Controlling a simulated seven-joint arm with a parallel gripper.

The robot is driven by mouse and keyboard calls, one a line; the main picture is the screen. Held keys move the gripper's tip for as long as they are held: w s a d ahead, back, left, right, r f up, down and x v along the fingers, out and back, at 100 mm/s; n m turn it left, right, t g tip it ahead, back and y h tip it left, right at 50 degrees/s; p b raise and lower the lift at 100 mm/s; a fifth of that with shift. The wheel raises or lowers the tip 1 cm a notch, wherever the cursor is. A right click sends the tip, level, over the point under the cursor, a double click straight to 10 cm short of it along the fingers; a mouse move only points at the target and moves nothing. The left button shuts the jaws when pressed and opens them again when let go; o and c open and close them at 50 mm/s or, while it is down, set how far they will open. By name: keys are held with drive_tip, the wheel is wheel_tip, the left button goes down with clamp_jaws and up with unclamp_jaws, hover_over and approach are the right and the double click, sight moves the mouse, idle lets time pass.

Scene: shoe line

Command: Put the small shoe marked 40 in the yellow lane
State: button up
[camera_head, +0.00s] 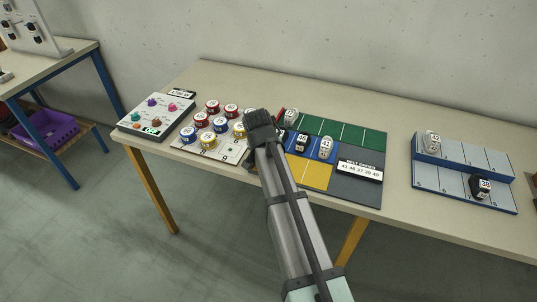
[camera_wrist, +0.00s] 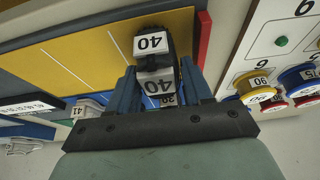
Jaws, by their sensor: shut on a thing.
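My gripper (camera_wrist: 160,88) is shut on a dark shoe with white labels marked 40 (camera_wrist: 153,44), held between its two blue fingers in the wrist view. The shoe appears in front of the end of the yellow lane (camera_wrist: 85,62) nearest the red edge. I cannot tell whether it touches the board. In the head view my gripper (camera_head: 260,125) is at the left end of the lane board and hides the held shoe. The yellow lane (camera_head: 318,176) shows bare right of my arm; its left part is hidden.
A black shoe marked 46 (camera_head: 302,141) and a white shoe (camera_head: 327,148) stand in the blue lane. Another white shoe (camera_head: 291,117) stands behind them. Several colored tins (camera_head: 208,138) are close left of my gripper. A stepped rack (camera_head: 455,178) with two shoes stands at right.

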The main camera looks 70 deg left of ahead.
drive_tip(key=shift+f, duration=0.1)
drive_tip(key=o, duration=0.8)
drive_tip(key=shift+c, duration=0.2)
drive_tip(key=v, duration=1.2)
drive_tip(key=shift+w, duration=0.1)
